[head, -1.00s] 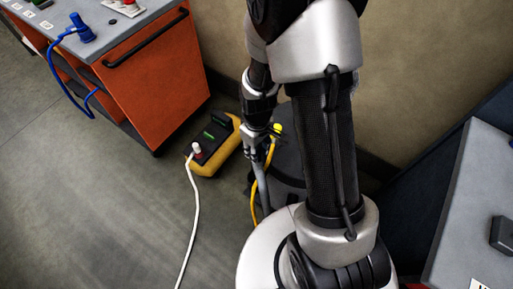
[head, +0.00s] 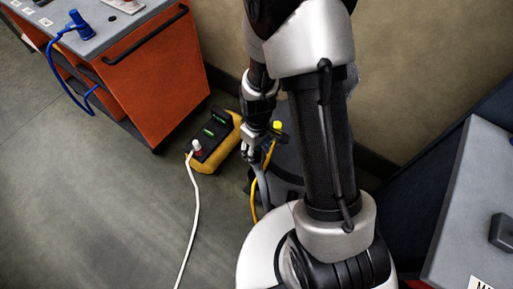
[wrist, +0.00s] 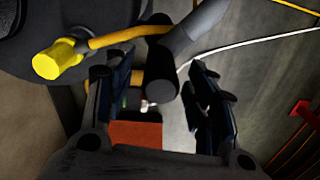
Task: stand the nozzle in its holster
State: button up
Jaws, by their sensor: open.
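My gripper (head: 250,152) points down beside a dark drum-shaped unit (head: 284,165). In the wrist view my gripper (wrist: 150,72) is open, its two fingers well apart. A black cylinder joined to a grey tube (wrist: 194,30) lies between and just beyond the fingertips. It looks like the nozzle (wrist: 160,75), and I see no clear grip on it. In the head view the grey tube (head: 262,188) runs down below the gripper. A yellow hose leads from a yellow fitting (wrist: 58,60) toward the tube. I cannot make out the holster for certain.
A yellow and black power box (head: 213,140) with a white cable (head: 194,220) sits on the floor to the left. An orange cart (head: 155,75) stands behind it. A grey-topped table (head: 475,215) is at the right.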

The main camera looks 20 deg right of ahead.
notch_tip(320, 180, up, 12)
dwell(0.6)
dwell(0.5)
